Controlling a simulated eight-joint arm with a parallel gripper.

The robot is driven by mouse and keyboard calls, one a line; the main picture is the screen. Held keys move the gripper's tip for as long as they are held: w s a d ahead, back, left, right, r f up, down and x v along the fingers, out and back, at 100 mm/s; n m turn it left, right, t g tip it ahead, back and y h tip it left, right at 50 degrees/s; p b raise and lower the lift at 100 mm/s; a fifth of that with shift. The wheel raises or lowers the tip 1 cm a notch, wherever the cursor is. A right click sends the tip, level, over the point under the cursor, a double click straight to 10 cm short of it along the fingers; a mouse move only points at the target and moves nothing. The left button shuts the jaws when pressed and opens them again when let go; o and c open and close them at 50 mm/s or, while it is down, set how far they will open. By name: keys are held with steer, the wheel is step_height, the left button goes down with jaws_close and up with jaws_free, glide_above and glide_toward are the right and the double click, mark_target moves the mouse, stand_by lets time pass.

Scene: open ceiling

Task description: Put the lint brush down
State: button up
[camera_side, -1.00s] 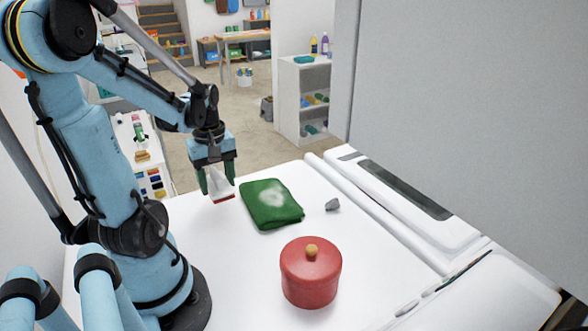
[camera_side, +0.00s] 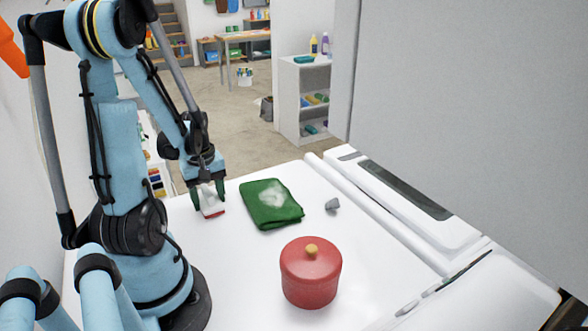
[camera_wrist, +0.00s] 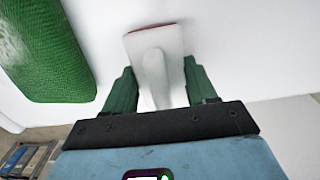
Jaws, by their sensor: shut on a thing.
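The lint brush (camera_side: 211,206) is white with a red edge. My gripper (camera_side: 207,197) is shut on it, with one green finger on each side, left of the green folded cloth in the side view. The brush is low over the white top; I cannot tell whether it touches. In the wrist view the lint brush (camera_wrist: 155,68) sits between the two green fingers of my gripper (camera_wrist: 155,88), its pale handle towards the palm and its red edge at the far end.
The green folded cloth (camera_side: 265,212), with a pale fluffy patch (camera_side: 273,196), lies on the white top (camera_side: 240,270). A red lidded pot (camera_side: 311,277) stands in front and a small grey lump (camera_side: 332,204) lies to the right. White top is clear between cloth and pot.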

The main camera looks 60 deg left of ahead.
mark_target(208, 190)
steer(key=shift+f, duration=0.1)
steer(key=o, duration=1.1)
step_height(208, 190, up, 12)
steer(key=shift+f, duration=0.1)
steer(key=w+d+m+t, duration=0.2)
steer(key=w+d+m, duration=0.2)
steer(key=d+m, duration=0.2)
steer(key=w+d+r+m+t, duration=0.1)
steer(key=w+d+m, duration=0.3)
steer(key=d, duration=0.6)
steer(key=w+d+m+t, duration=0.4)
steer(key=w+d+m, duration=0.1)
steer(key=d+m, duration=0.3)
steer(key=shift+w+d+r, duration=0.1)
steer(key=shift+d+r, duration=0.1)
steer(key=shift+r, duration=0.2)
